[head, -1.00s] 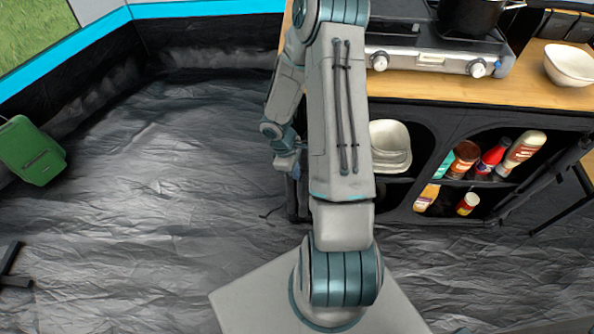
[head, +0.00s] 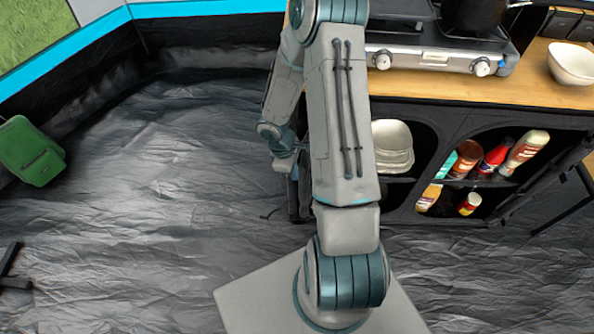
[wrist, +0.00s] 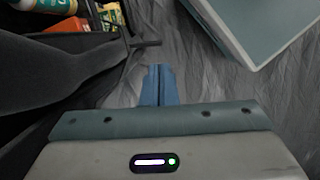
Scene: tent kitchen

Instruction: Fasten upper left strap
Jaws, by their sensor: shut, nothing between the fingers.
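My gripper shows in the wrist view (wrist: 158,72) with its two blue fingers together and empty. A dark narrow piece with a crosswise end (wrist: 144,43), possibly a strap or part of the frame, lies just beyond the fingertips and slightly left, with no clear contact. Dark cloth-like material (wrist: 60,75) curves across the left of the wrist view. In the head view my arm blocks the left front of the black shelf unit (head: 400,212), and my gripper is mostly hidden beside that corner. I cannot make out the upper left strap for certain.
The unit's wooden top (head: 450,92) carries a stove (head: 430,61) and a white bowl (head: 572,64). White dishes (head: 392,148) and several bottles (head: 495,157) sit in its openings. The crinkled floor (head: 150,220) is clear between.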

